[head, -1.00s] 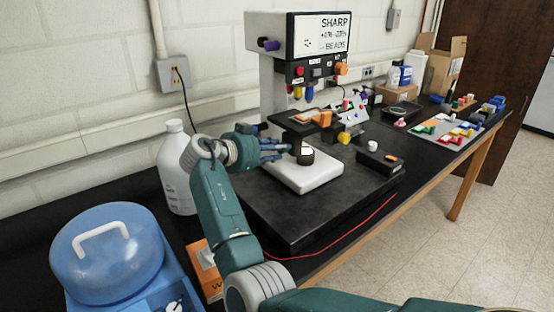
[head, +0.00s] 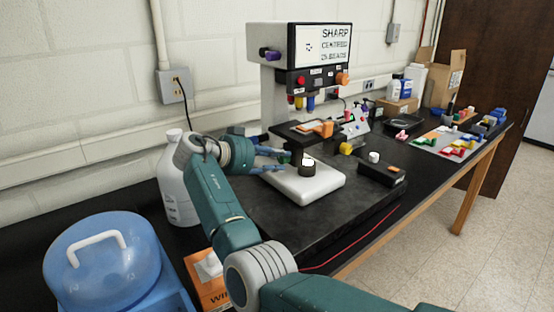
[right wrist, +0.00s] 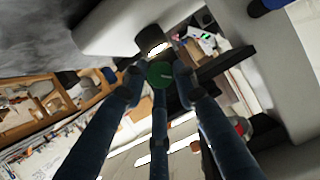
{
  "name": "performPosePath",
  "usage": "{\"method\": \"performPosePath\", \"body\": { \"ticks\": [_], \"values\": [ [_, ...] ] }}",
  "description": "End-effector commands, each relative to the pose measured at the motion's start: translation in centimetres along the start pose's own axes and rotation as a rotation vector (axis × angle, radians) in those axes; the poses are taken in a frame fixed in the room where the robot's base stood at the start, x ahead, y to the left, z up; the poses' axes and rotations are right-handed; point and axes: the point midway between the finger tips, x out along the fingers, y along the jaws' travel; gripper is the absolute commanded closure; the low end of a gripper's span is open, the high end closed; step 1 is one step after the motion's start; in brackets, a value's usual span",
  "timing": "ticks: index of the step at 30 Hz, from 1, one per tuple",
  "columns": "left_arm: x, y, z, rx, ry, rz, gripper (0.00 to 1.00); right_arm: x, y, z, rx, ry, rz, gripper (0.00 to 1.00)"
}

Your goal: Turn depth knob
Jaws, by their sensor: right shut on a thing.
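The microscope-like machine (head: 272,90) stands on the dark bench with a screen (head: 323,45) that reads "SHARP", "CENTRED" and a line ending in "BEADS". My right gripper (head: 282,161) reaches in from the left beside the stage (head: 294,133). In the right wrist view its fingers close around a green knob (right wrist: 160,73), with fingertips against its sides. The knob is mostly hidden by the fingers in the head view, and no label on it is readable. A dark round piece (head: 307,168) stands on the white base (head: 305,186). My left gripper is not in view.
A white jug (head: 176,185) stands close beside my right forearm. A blue container (head: 100,270) is at the front left. A black box (head: 382,171) and a yellow knob-like part (head: 346,148) sit right of the base. Coloured pieces lie on a mat (head: 433,143) farther right.

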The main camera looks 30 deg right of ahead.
Motion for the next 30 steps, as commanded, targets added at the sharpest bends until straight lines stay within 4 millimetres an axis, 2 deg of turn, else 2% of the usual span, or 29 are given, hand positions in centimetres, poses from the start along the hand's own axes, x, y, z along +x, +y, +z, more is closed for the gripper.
{"method": "performPosePath", "body": {
  "ticks": [4, 5, 7, 16, 19, 23, 30],
  "values": [
    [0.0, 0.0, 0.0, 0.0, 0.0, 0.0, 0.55, 0.1, -0.1, 0.3, -0.002, -0.004, -0.003, 0.98],
    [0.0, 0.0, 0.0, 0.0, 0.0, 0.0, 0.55, 0.1, -0.1, 0.3, -0.002, -0.004, -0.002, 0.7],
    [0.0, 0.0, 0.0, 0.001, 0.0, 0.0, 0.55, 0.1, 0.0, 0.3, -0.002, -0.004, -0.002, 0.56],
    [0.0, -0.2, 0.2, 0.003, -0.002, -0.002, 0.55, 0.0, 0.0, 0.2, 0.0, -0.003, 0.0, 0.55],
    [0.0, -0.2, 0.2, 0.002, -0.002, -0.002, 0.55, -0.7, -0.1, 0.2, 0.0, -0.003, -0.002, 0.55],
    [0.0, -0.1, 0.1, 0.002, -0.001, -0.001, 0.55, -2.8, -0.1, 0.2, 0.0, -0.004, -0.004, 0.55],
    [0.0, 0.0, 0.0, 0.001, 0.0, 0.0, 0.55, -8.0, -0.2, 0.2, -0.002, -0.004, -0.003, 0.55]
  ]
}}
